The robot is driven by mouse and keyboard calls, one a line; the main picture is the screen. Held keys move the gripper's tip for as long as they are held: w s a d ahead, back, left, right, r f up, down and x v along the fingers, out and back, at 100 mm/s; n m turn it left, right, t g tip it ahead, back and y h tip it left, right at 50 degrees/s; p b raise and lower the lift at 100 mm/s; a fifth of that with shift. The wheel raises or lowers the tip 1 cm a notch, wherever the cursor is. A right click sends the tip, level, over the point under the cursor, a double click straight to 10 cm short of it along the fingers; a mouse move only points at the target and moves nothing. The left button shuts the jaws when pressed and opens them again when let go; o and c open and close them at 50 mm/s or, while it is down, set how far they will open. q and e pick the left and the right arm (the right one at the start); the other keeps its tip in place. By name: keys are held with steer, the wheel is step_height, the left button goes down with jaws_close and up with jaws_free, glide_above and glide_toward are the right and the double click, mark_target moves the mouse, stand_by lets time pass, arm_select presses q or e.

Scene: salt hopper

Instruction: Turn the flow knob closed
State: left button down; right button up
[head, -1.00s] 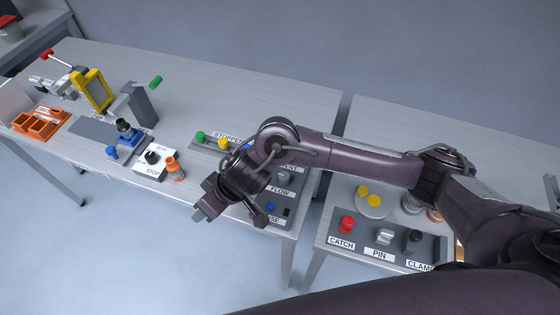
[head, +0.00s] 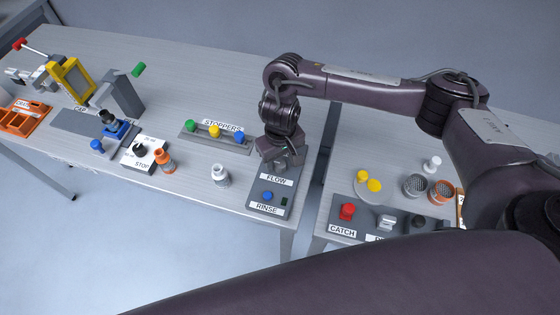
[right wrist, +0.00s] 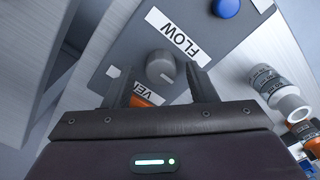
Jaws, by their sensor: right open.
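The flow knob (right wrist: 160,66) is a round grey knob on a dark grey panel (right wrist: 118,52), beside the white FLOW label (right wrist: 176,39) in the right wrist view. In the head view the FLOW label (head: 276,179) shows, but the knob is hidden under my right gripper (head: 282,158). My right gripper (right wrist: 168,76) is open, pointing down at the panel. Its two fingers lie on either side of the knob in the right wrist view; I cannot tell whether they touch it. My left gripper is not in view.
On the same panel are a blue RINSE button (head: 267,196) and an orange part (right wrist: 146,96) by the partly covered VENT label. A white-capped bottle (head: 220,175) and an orange one (head: 164,160) stand to the left. The stopper rack (head: 205,140) is behind.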

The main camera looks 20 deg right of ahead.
steer(key=shift+f, duration=0.5)
steer(key=shift+c, duration=0.3)
steer(key=c, duration=0.9)
